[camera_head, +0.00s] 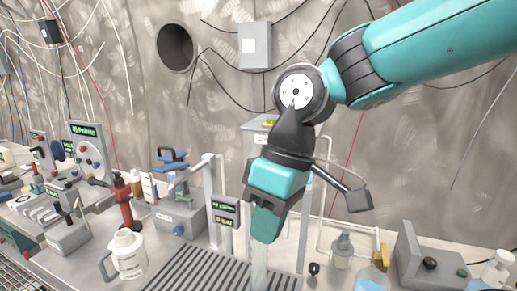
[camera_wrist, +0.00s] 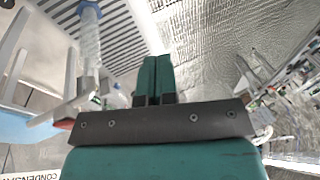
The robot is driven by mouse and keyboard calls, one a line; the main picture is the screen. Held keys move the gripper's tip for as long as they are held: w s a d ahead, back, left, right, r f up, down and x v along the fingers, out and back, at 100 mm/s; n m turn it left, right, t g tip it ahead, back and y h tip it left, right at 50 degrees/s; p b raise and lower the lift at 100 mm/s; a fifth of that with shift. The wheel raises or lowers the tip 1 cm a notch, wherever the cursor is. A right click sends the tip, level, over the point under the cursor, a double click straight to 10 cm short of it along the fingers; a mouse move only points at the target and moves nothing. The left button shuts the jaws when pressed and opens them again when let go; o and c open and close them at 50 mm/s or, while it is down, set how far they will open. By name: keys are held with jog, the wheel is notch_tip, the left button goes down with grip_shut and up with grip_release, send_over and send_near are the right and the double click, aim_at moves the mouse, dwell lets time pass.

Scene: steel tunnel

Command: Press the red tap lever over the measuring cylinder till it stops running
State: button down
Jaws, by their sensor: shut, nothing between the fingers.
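My gripper (camera_head: 265,228) is shut and empty, its teal fingers pointing down over the bench in the head view. In the wrist view its closed fingertips (camera_wrist: 158,62) stand at the centre. A clear measuring cylinder (camera_wrist: 90,40) with a bluish tint stands to their upper left, on the slatted grate. In the head view a pale upright tube, probably the cylinder (camera_head: 260,272), shows just below the fingers. A small red part, probably the tap lever (camera_wrist: 63,124), shows left of the gripper body in the wrist view, partly hidden. I cannot make out the lever or any stream in the head view.
The slatted grate (camera_head: 205,268) lies under the gripper. A white jug (camera_head: 128,255) stands at left, a red-and-black fitting (camera_head: 125,205) behind it. A grey bottle (camera_head: 341,250) and a grey wedge-shaped box (camera_head: 420,262) stand at right. White pipes (camera_head: 207,190) rise beside the gripper.

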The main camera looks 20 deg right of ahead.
jog(key=w+d+r+p, duration=0.2)
jog(key=w+r+p, duration=0.1)
jog(key=w+r, duration=0.1)
jog(key=w+d+r+n+g+h+p, duration=0.1)
jog(key=w+d+r+p, duration=0.1)
jog(key=w+r, duration=0.3)
jog(key=w+d+r+p, duration=0.2)
jog(key=w+r+p, duration=0.2)
jog(key=w+r, duration=0.1)
jog(key=shift+w+d+r+h, duration=0.2)
jog(key=shift+d+r+h, duration=0.1)
jog(key=shift+r+h, duration=0.15)
jog(key=x, duration=0.9)
jog(key=p+x, duration=0.1)
jog(key=x, duration=0.4)
jog(key=shift+s+r, duration=0.1)
jog(key=shift+s, duration=0.2)
jog(key=shift+a, duration=0.1)
